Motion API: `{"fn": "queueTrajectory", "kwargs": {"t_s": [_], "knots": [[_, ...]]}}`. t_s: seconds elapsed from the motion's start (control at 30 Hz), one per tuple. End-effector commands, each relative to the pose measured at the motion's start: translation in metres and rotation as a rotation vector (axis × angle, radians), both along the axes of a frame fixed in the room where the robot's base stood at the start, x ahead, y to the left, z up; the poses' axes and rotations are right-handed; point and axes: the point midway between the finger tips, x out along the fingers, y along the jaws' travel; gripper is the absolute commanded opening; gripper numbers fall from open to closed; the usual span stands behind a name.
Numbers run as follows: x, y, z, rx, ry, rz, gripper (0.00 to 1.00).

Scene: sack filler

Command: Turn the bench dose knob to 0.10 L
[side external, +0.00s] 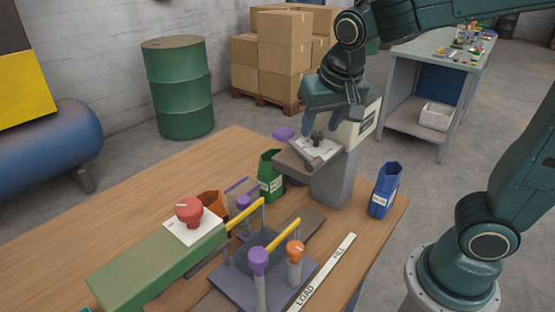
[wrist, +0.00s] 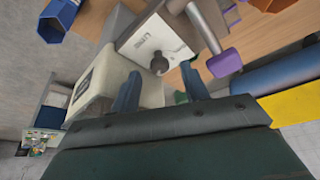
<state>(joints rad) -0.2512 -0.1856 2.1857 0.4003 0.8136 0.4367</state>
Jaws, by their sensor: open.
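A dark knob (side external: 317,137) stands on a white marked plate (side external: 322,152) on top of the grey machine at the back of the bench. In the wrist view the knob (wrist: 160,65) sits on the plate (wrist: 150,38), whose lettering is too small to read surely. My gripper (side external: 324,126) is open just above the knob. In the wrist view its blue fingers (wrist: 160,88) are apart, one toward each side of the knob, with no contact visible. A red knob (side external: 189,211) with a pale line stands on a white card on the green block. I cannot read either setting.
A purple-ended lever (wrist: 225,63) sticks out beside the plate. A cream housing (side external: 357,128) stands close behind the knob. Green (side external: 271,176) and blue (side external: 384,190) bins flank the machine. Yellow bars (side external: 245,213) and purple and orange knobs stand in front. The bench's left side is clear.

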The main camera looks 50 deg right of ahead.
Motion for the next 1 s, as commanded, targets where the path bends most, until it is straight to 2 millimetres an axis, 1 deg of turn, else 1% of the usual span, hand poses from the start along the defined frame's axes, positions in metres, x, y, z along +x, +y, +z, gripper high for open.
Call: {"fn": "queueTrajectory", "kwargs": {"t_s": [0.03,0.2,0.5,0.57,0.6,0.73,0.77,1.0], "knots": [[0.001,-0.0015,-0.0044,-0.001,0.002,-0.003,0.45],[0.0039,-0.0024,-0.0116,0.002,0.0,-0.001,0.45],[0.0044,-0.0026,-0.0128,0.001,-0.001,-0.001,0.45],[0.0043,-0.0027,-0.0127,0.001,-0.001,-0.001,0.35],[0.0043,-0.0027,-0.0127,0.001,-0.001,-0.001,0.27],[0.0043,-0.0026,-0.0126,0.001,-0.001,-0.001,0.02],[0.0044,-0.0026,-0.0126,0.001,-0.001,-0.001,0.0],[0.0041,-0.0038,-0.0124,0.001,-0.001,0.036,0.0]]}}
